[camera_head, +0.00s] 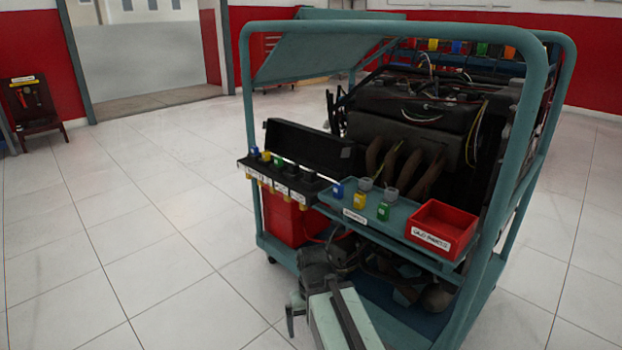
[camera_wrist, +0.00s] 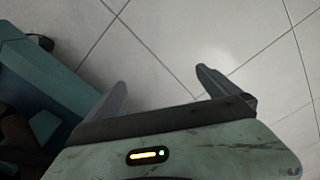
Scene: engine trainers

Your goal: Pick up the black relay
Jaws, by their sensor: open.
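A black relay box (camera_head: 283,178) with an open black lid (camera_head: 308,147) is mounted on the front left of the teal engine cart. Blue, green and yellow relays stand at its left end. Dark shapes to their right (camera_head: 309,176) may include the black relay, but they blend with the box and I cannot tell them apart. My gripper (camera_head: 292,312) is low in front of the cart, below the box. In the wrist view my gripper (camera_wrist: 160,87) is open and empty, its two fingers apart over floor tiles. No relay shows there.
A teal shelf (camera_head: 405,230) carries blue, yellow, green and greyish relays. A red tray (camera_head: 440,229) sits at its right end. The cart's frame (camera_head: 250,110) rises around the engine. A red box (camera_head: 285,222) is under the relay box.

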